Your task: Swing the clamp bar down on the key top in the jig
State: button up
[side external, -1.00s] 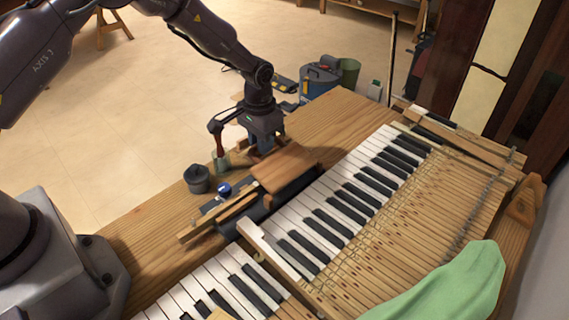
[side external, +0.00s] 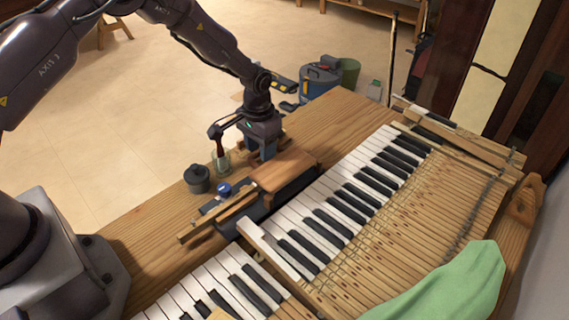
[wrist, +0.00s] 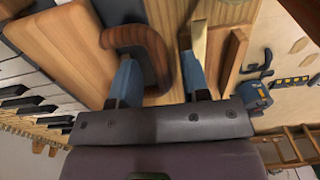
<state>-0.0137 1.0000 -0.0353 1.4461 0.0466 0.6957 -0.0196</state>
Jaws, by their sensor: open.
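The jig is a dark base (side external: 292,192) on the wooden bench, with a flat wooden block (side external: 285,168) on top. A key stick (side external: 222,214) reaches out from it to the lower left. My gripper (side external: 267,150) is at the far end of the block, fingers down; it also shows in the wrist view (wrist: 160,80). Its blue fingers are apart, with nothing clearly held. A dark brown curved wooden piece (wrist: 151,47) bends around the left finger there. I cannot tell whether it touches or whether it belongs to the clamp bar. The key top is not clearly seen.
The keyboard (side external: 345,205) lies right of the jig. A dark pot (side external: 197,180), a glass jar with a brush (side external: 221,160) and a small blue-lidded jar (side external: 225,189) stand left of it. A green cloth (side external: 450,285) lies at lower right.

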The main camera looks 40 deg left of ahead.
jog(key=shift+r, duration=0.15)
jog(key=shift+r, duration=2.9)
jog(key=shift+s+f, duration=0.15)
jog(key=shift+s, duration=0.15)
jog(key=s, duration=0.2)
jog(key=s+g, duration=0.1)
jog(key=shift+s+r, duration=0.15)
jog(key=shift+r, duration=0.1)
jog(key=s+r+t, duration=0.6)
jog(key=s+r, duration=1.8)
jog(key=shift+s+a+r+t, duration=0.15)
jog(key=shift+s+a+t, duration=0.1)
jog(key=shift+s+t, duration=0.05)
dwell(1.4)
